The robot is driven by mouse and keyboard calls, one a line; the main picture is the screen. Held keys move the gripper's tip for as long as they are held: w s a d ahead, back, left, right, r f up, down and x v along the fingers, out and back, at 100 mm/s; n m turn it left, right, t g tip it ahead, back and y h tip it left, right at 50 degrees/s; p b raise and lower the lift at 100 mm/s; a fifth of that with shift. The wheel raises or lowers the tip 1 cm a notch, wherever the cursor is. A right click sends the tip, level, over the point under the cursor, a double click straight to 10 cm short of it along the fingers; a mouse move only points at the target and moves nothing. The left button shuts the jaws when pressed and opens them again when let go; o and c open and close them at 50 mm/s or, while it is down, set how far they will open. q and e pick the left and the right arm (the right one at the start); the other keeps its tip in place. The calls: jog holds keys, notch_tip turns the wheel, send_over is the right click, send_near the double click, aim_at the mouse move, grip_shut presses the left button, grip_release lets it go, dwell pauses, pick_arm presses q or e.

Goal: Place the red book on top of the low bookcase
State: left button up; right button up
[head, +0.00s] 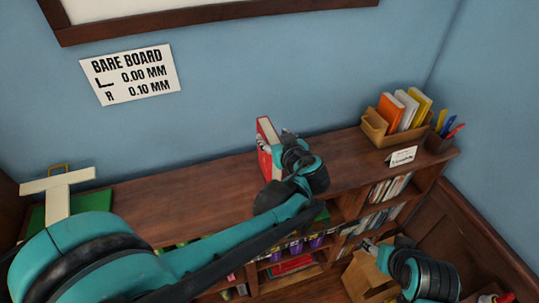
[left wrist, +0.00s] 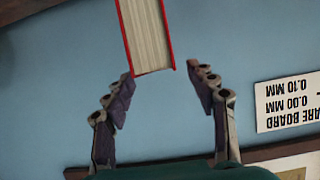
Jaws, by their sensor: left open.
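The red book (head: 265,147) stands upright on the wooden top of the low bookcase (head: 170,195), near the wall. Its lower part is partly hidden by my left arm. My left gripper (head: 288,137) is right beside the book. In the left wrist view my left gripper (left wrist: 161,70) is open, and the red book (left wrist: 147,38), with its cream pages, lies just beyond the fingertips. The left-hand finger there is very close to the book's corner; I cannot tell if it touches. My right gripper (head: 369,245) is low at the right, by the bookcase front; its jaws are too small to read.
A wooden tray (head: 374,127) with orange, white and yellow books, a small white card (head: 402,157) and a pen cup (head: 439,142) occupy the top's right end. A green item (head: 85,203) is at the left. A cardboard box (head: 365,278) stands below. The middle top is clear.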

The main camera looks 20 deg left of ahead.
aim_at(271, 133)
pick_arm(q)
jog(key=x, duration=0.5)
grip_shut()
